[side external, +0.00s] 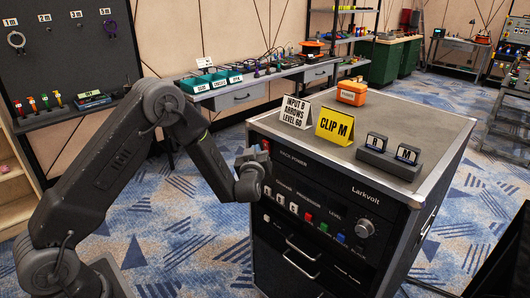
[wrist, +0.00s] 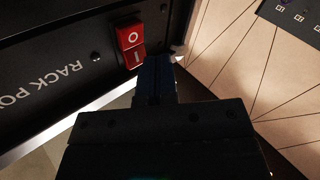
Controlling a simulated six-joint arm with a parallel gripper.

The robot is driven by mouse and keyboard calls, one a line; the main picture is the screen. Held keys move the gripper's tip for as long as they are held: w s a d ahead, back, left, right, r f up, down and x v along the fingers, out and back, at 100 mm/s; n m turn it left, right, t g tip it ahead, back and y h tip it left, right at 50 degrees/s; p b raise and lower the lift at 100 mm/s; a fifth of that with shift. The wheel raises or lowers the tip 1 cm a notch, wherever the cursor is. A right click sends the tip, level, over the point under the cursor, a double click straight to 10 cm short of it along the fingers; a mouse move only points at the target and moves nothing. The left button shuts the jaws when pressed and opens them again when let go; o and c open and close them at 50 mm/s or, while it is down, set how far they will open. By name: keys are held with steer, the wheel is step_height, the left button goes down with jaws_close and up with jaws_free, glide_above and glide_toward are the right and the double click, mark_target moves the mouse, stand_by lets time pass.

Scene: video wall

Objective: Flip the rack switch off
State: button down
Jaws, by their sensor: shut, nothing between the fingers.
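The rack power switch (wrist: 131,45) is a red rocker on the black front panel, marked O and I. The O half looks brighter and the I half darker; I cannot tell which half is pressed in. In the side view the switch (side external: 266,146) shows small and red at the panel's upper left, beside the RACK POWER label. My gripper (wrist: 156,68) is shut and empty, its tips close beside the I half. In the side view my gripper (side external: 250,160) is in front of the panel just below the switch. I cannot tell whether it touches.
The rack case (side external: 430,150) carries a white sign (side external: 296,112), a yellow CLIP M sign (side external: 335,126), an orange box (side external: 352,92) and two dark labelled blocks (side external: 388,155) on top. Coloured switches and a level knob (side external: 364,228) sit lower on the panel. Open carpet lies left of the rack.

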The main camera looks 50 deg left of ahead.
steer(key=shift+s+r, duration=0.25)
steer(key=shift+s, duration=0.5)
steer(key=shift+s+r, duration=0.25)
steer(key=shift+s, duration=0.55)
steer(key=shift+s+r, duration=0.25)
steer(key=shift+s, duration=0.5)
steer(key=shift+r, duration=0.1)
steer(key=s+d+r+m+g+h, duration=0.2)
steer(key=s+d+r+m+h, duration=0.4)
steer(key=d+r+h, duration=0.55)
steer(key=s+d+m+g, duration=0.2)
steer(key=s+m+g, duration=0.3)
steer(key=s, duration=1.9)
steer(key=shift+s+d+r+g+h, duration=0.25)
steer(key=shift+r+g+h, duration=0.2)
steer(key=shift+g, duration=0.35)
